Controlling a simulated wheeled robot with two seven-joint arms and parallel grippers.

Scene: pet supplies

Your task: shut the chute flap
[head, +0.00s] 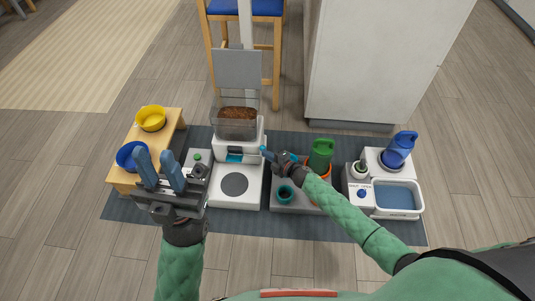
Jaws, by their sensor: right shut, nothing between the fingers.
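A white feeder (247,190) stands in the middle of the mat, with a clear hopper of brown kibble (238,113) on top. The small teal chute flap (235,156) shows at the front of its upper block, above the round grey plate. Its exact angle is too small to tell. My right gripper (264,150) is shut and empty, just right of the feeder's front, and its blue fingertips point toward the flap. My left gripper (154,154) is raised in front of the wooden bench. Its two blue fingers stand apart with nothing between them.
The hopper's grey lid (237,68) stands raised. A yellow bowl (151,118) and a blue bowl (131,156) sit on the bench. A water fountain (396,198) stands at the right.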

